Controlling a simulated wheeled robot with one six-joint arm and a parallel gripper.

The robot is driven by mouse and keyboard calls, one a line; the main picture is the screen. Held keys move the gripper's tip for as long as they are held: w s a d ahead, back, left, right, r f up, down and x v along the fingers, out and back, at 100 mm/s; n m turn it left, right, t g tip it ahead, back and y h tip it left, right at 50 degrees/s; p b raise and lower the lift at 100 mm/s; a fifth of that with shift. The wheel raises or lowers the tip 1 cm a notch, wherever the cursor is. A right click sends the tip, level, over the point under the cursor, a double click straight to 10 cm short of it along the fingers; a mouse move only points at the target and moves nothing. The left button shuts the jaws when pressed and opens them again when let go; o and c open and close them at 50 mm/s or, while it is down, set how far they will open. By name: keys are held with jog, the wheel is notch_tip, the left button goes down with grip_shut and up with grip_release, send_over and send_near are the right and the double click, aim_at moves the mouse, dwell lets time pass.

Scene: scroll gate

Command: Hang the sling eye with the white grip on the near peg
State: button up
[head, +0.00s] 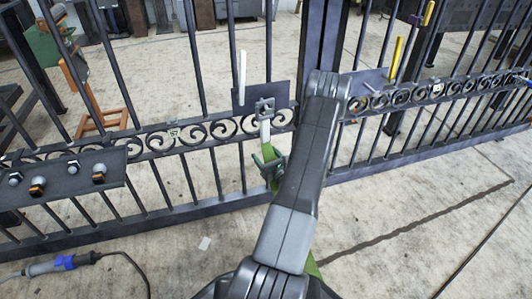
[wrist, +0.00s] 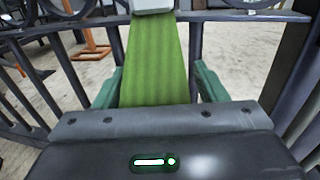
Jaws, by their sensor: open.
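The green sling (head: 243,160) hangs at the gate below a dark plate (head: 278,94) that has an upright white marker (head: 242,70). Its white grip (head: 265,131) sits just under a grey fitting (head: 264,106) on that plate; the eye and peg are too small to tell apart. In the wrist view the green strap (wrist: 153,65) runs down from a pale block (wrist: 153,5). My gripper (head: 271,160) is open, with green fingers (wrist: 155,88) on either side of the strap, apart from it. My arm hides part of the sling; more green shows below it.
Another dark plate (head: 368,80) with a yellow marker (head: 396,57) is on the gate right of my arm. A dark shelf with bolts (head: 70,180) is at left. A cable with a blue connector (head: 65,263) lies on the floor.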

jog(key=shift+f, duration=0.2)
jog(key=s+a+v, duration=0.1)
jog(key=a+v, duration=0.1)
jog(key=v, duration=0.8)
jog(key=shift+s+d, duration=0.2)
jog(key=shift+s, duration=0.2)
dwell(1.3)
jog(key=w+d+x, duration=0.1)
jog(key=d+x, duration=0.1)
jog(key=x, duration=0.8)
jog(key=shift+w, duration=0.2)
jog(key=shift+a, duration=0.1)
